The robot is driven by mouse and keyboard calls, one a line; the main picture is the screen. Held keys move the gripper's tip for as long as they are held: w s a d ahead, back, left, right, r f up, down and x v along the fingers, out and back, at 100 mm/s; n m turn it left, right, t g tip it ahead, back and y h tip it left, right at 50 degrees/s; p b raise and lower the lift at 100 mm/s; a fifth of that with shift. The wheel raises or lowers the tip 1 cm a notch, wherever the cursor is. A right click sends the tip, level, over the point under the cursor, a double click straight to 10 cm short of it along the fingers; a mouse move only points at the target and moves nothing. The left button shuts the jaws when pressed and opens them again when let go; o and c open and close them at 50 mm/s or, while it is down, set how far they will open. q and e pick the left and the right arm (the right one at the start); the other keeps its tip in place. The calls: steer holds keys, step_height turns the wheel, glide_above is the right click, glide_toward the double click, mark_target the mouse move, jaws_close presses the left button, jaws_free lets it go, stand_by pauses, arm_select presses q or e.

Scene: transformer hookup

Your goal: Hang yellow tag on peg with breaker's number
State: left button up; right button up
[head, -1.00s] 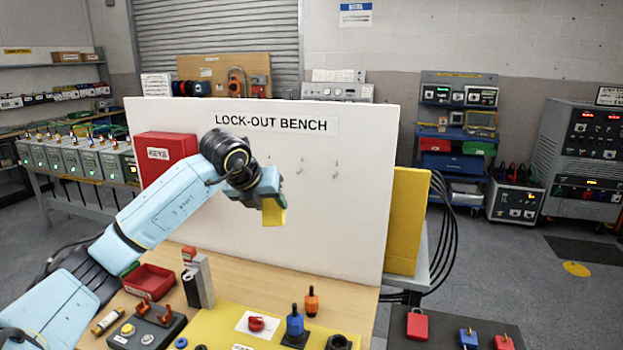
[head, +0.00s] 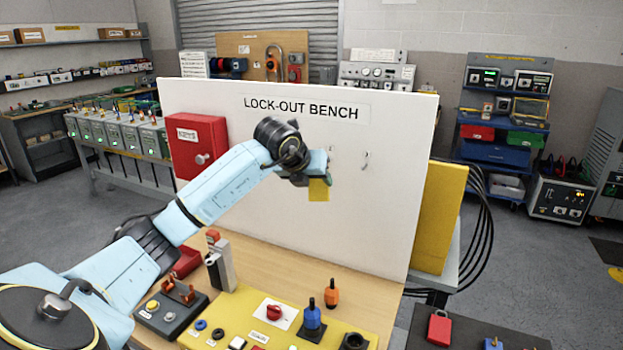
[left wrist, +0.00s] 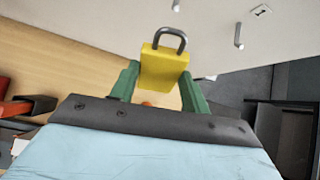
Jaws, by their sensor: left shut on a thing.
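My left gripper (head: 318,180) is in front of the white lock-out board (head: 220,220), with its green fingers shut on a yellow tag (head: 318,191). In the left wrist view the tag (left wrist: 163,66) is a thick yellow block with a grey loop on top, between the fingers. Two pegs show on the board: one (head: 365,160) right of the gripper and one (head: 331,152) partly behind it. The left wrist view shows a peg (left wrist: 238,36) right of the tag and another (left wrist: 176,5) above it. The loop appears apart from both. My right gripper is out of view.
A red box (head: 195,147) is fixed at the board's left. Below are a wooden bench top (head: 260,271), a yellow panel (head: 225,307) with a red knob (head: 274,312), and blue (head: 312,315) and orange (head: 331,293) plugs. A yellow panel (head: 440,220) stands at right.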

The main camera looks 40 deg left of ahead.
arm_select(q)
steer(key=w+a+f, duration=0.1)
steer(key=w+a, duration=0.1)
steer(key=w, duration=0.4)
steer(key=shift+f+p, duration=0.15)
steer(key=shift+p, duration=0.3)
stand_by(0.4)
stand_by(0.4)
steer(key=o, duration=1.1)
steer(key=shift+c, duration=0.2)
steer(key=b+v, duration=0.2)
steer(key=v, duration=1.1)
steer(key=shift+s+d, duration=0.15)
